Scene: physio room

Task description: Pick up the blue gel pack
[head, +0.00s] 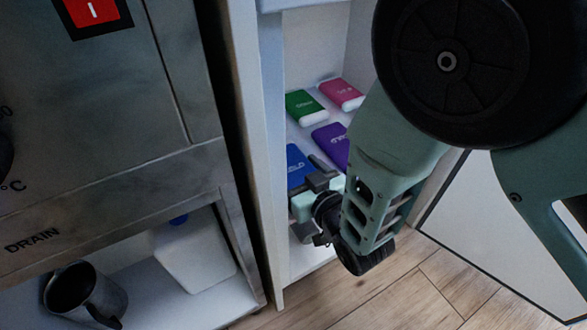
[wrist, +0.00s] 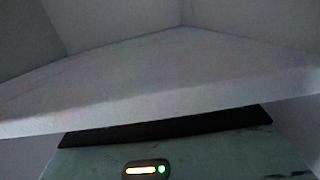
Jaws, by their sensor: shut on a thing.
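The blue gel pack (head: 296,163) is in the open white cabinet in the head view, at the near left of the shelf. My gripper (head: 312,178) reaches into the cabinet from the right and is shut on the near end of the blue pack. The gripper and wrist hide that end of the pack. In the wrist view only the gripper's pale green body shows low in the picture; the fingertips and the pack do not show.
A purple pack (head: 330,139) lies close right of the blue one. Green (head: 304,106) and pink (head: 342,94) packs lie behind. The cabinet's left wall (head: 262,160) is close to my gripper. A white shelf (wrist: 160,85) crosses the wrist view. An open door (head: 500,230) stands right.

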